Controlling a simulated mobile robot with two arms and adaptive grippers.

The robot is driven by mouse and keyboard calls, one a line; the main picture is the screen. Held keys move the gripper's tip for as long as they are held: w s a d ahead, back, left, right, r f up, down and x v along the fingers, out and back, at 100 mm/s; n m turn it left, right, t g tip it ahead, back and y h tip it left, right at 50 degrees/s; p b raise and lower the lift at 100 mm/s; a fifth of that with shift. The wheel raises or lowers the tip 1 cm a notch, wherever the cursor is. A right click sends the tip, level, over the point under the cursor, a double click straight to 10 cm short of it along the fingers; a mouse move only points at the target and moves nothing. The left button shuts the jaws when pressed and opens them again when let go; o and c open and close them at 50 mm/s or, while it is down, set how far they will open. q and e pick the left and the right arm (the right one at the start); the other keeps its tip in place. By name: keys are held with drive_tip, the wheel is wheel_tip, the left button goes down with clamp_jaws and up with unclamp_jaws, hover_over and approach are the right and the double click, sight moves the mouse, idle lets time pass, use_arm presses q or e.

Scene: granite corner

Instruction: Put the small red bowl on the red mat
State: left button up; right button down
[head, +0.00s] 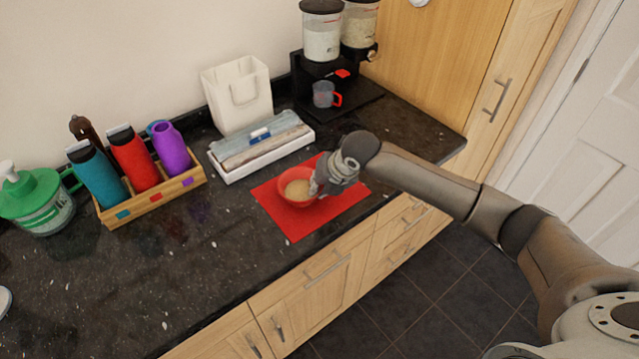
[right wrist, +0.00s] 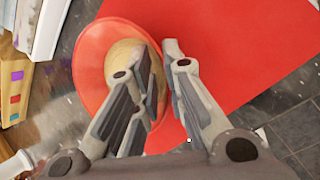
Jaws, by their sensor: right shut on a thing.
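The small red bowl (head: 292,201) holds something pale and grainy and is over the left part of the red mat (head: 299,229) on the counter. My right gripper (head: 318,186) is shut on the bowl's right rim. In the right wrist view, the fingers (right wrist: 160,62) pinch the rim of the bowl (right wrist: 88,62), one finger inside and one outside, with the red mat (right wrist: 245,50) beyond. I cannot tell whether the bowl touches the mat. My left gripper is not in view.
A white box with a wooden-look lid (head: 262,146) lies just behind the mat. A wooden rack (head: 152,203) with several bottles stands at left. A dispenser (head: 330,60) with a grey cup (head: 323,95) stands at the back. The counter's front edge is close to the mat.

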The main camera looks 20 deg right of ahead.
drive_tip(key=shift+f, duration=0.15)
drive_tip(key=c, duration=1.5)
unclamp_jaws()
drive_tip(key=shift+r, duration=0.3)
drive_tip(key=b+v, duration=0.1)
drive_tip(key=v, duration=1.1)
drive_tip(key=shift+b, duration=0.35)
drive_tip(key=shift+f, duration=0.15)
